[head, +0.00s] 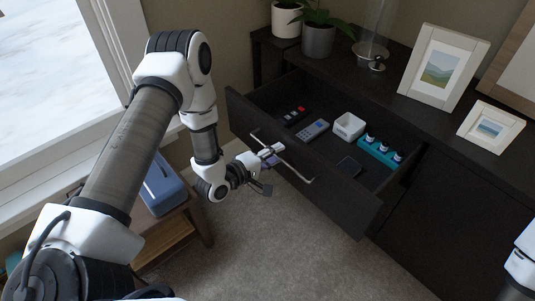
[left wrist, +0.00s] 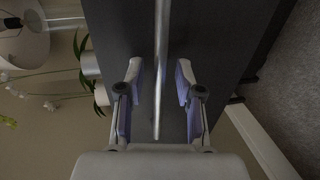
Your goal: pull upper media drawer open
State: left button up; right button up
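The upper media drawer (head: 330,198) is dark wood and stands pulled out from the cabinet, its inside showing from above. Its pale bar handle (head: 297,172) runs along the front. My left gripper (head: 272,154) is at the handle, near the left part of the bar. In the left wrist view the handle bar (left wrist: 161,70) runs between the two parted fingers (left wrist: 160,85), with a gap on each side. The left gripper is open. My right gripper is not in view; only a white part of my right arm shows at the right edge of the head view.
Frames and plants stand on the cabinet (head: 400,105). A blue box (head: 165,186) sits left. Carpet (head: 290,255) is clear.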

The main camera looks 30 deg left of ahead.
pick_arm(q)
jog(key=v, duration=1.1)
jog(key=shift+s, duration=0.35)
jog(key=shift+a, duration=0.1)
